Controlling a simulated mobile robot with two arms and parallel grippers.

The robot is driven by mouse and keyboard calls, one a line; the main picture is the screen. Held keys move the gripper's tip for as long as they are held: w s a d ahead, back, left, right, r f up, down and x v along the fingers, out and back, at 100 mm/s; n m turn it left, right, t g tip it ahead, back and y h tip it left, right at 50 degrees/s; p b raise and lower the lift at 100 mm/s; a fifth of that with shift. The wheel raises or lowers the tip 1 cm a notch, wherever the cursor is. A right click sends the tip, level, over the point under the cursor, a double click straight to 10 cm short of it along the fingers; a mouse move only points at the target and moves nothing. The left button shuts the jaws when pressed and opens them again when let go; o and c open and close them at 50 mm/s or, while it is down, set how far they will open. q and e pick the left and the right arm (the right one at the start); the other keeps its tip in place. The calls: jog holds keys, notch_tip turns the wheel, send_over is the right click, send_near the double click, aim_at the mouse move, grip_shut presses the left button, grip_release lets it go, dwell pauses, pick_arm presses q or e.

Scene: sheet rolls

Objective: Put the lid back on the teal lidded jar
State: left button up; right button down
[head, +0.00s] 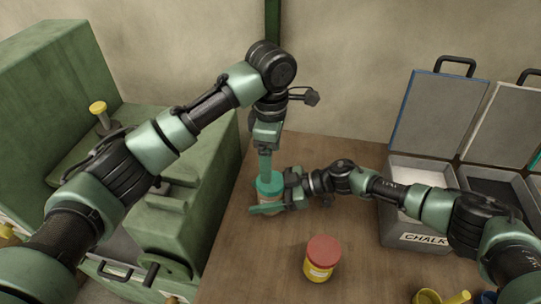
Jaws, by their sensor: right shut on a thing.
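The teal lidded jar (267,207) stands on the brown table, partly hidden by my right gripper. Its teal lid (270,184) shows at the top of the jar; I cannot tell whether it is fully seated. My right gripper (270,207) comes in from the right and is shut on the jar's body, with one finger along its front. My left gripper (265,172) points straight down from above, its fingers reaching to the lid. From this angle I cannot tell whether its fingers are closed on the lid.
A yellow jar with a red lid (322,256) stands in front on the table. An open case labelled CHALK (424,239) is at the right, with another open case beside it. A big green machine (170,215) fills the left. Yellow items lie at the bottom right.

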aim_at(270, 195)
pick_arm(q)
notch_tip(270, 195, down, 8)
jog(key=shift+r, duration=0.1)
dwell(0.4)
jog(key=c, duration=1.4)
jog(key=shift+m, duration=1.7)
jog(key=shift+c, duration=0.3)
jog(key=o, duration=1.6)
jog(key=shift+c, duration=0.2)
